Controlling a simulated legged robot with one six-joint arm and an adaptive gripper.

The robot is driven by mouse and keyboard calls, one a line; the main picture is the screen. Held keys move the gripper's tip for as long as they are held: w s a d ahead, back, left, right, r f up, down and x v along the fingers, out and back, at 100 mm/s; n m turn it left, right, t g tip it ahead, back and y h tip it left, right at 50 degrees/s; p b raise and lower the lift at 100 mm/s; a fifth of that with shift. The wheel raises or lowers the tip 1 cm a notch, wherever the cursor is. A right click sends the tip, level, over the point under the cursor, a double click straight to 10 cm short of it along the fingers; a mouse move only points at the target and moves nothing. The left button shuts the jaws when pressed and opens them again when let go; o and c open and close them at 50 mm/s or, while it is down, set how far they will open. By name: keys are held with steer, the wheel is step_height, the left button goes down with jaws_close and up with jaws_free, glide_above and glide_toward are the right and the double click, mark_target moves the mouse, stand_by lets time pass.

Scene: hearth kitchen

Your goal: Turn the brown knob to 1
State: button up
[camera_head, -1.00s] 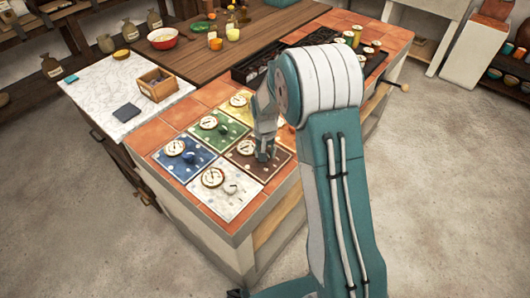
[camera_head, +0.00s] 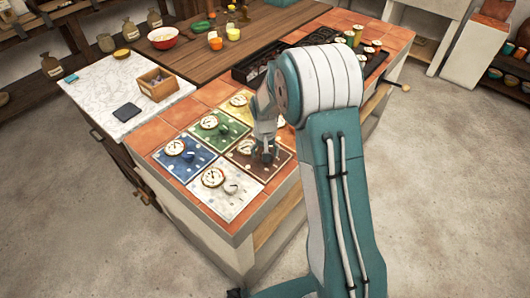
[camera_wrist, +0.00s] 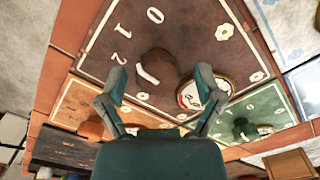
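The brown panel (camera_head: 272,171) is one of several coloured panels on the tiled counter. In the wrist view the panel (camera_wrist: 200,45) carries a dark brown knob (camera_wrist: 158,66) with a white mark on its lower-left side. Printed 0, 1 and 2 run around the knob's upper left; I cannot tell which the mark meets. A round gauge (camera_wrist: 190,95) sits beside the knob, partly behind a finger. My gripper (camera_wrist: 160,77) is open, one finger on each side of the knob, with no clear contact. In the head view my gripper (camera_head: 266,152) is over the panel and hides the knob.
Close around are a blue panel (camera_head: 186,170), a green panel (camera_head: 232,128), a white panel (camera_head: 232,207) and a yellow panel (camera_head: 243,112), with knobs and gauges. Dark trays (camera_head: 250,70) lie farther back. A wooden box (camera_head: 158,90) stands on the marble top.

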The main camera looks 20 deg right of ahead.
step_height(320, 180, up, 12)
stand_by(0.7)
stand_by(0.4)
